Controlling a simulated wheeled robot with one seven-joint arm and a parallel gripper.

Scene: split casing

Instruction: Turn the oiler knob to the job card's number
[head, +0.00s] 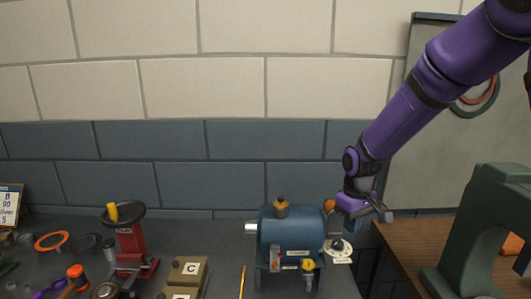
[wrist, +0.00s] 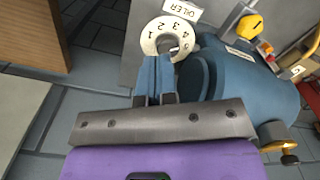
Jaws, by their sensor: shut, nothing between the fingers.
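The oiler dial (wrist: 149,45) is a white ring numbered 1 to 5 beside an OILER label (wrist: 182,10). It also shows in the head view at the right end of the blue casing (head: 290,232). The oiler knob (wrist: 170,46) is a dark shape in the ring's middle, partly hidden by my fingertips; its pointing cannot be read surely. My gripper (wrist: 154,60) is shut and empty, its blue fingertips at the ring's near edge; I cannot tell whether they touch the knob. The job card (head: 9,204) at the far left reads B, 80, silver, 5.
Left stand a red hand-wheel device (head: 130,250), a box marked C (head: 190,269) and loose rings. A green press frame (head: 475,240) stands right on a wooden bench.

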